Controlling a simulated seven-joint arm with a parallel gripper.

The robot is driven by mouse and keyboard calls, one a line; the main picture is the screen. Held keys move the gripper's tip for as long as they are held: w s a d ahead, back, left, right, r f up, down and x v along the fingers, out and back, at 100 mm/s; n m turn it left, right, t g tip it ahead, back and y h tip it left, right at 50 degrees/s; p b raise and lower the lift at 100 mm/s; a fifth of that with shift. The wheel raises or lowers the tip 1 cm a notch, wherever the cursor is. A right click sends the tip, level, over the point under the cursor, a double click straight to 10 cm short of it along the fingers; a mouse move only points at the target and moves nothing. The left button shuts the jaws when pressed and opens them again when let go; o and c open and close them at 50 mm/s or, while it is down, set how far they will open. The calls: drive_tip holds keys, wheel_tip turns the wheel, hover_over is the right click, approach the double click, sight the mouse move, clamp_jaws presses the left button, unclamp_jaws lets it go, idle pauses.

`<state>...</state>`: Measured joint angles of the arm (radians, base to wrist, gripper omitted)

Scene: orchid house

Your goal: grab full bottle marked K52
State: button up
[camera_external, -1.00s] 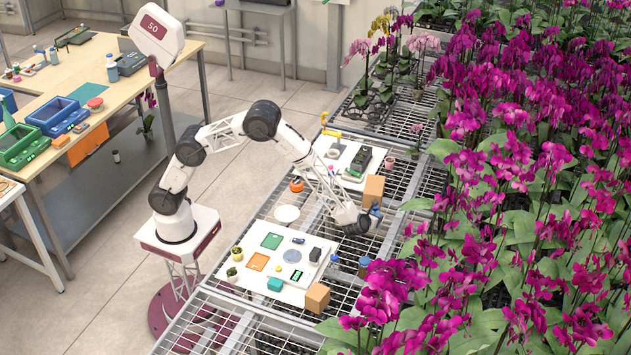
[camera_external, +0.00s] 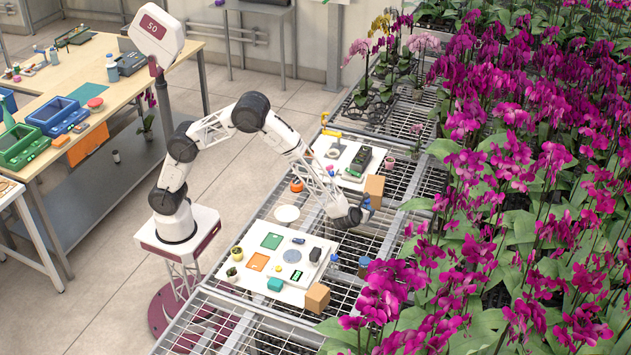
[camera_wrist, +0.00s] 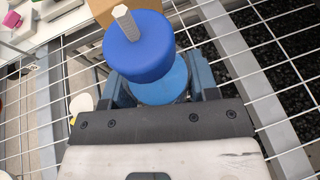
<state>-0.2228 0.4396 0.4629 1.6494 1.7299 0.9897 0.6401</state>
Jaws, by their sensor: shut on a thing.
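My gripper (camera_external: 361,210) is shut on a blue bottle (camera_external: 366,202) above the wire bench, right of the upper white board. In the wrist view the bottle's round blue top (camera_wrist: 138,52) with a pale ridged stem fills the space beyond the jaws (camera_wrist: 162,88). A lighter blue round part shows between the fingers. The bottle's lower body is hidden, and I cannot read any K52 mark. Another blue-capped bottle (camera_external: 364,263) stands on the bench to the right of the lower white board. A smaller blue item (camera_external: 334,259) is beside that board's edge.
A cardboard box (camera_external: 374,187) is close behind the held bottle; another box (camera_external: 317,296) is at the lower board's front corner. The lower white board (camera_external: 262,283) holds several small items. Magenta orchids (camera_external: 465,250) crowd the right side.

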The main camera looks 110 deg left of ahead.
drive_tip(key=s+d+r, duration=0.1)
drive_tip(key=s+d, duration=0.3)
drive_tip(key=s, duration=0.7)
drive_tip(key=shift+d, duration=0.15)
drive_tip(key=shift+s, duration=0.1)
idle(0.3)
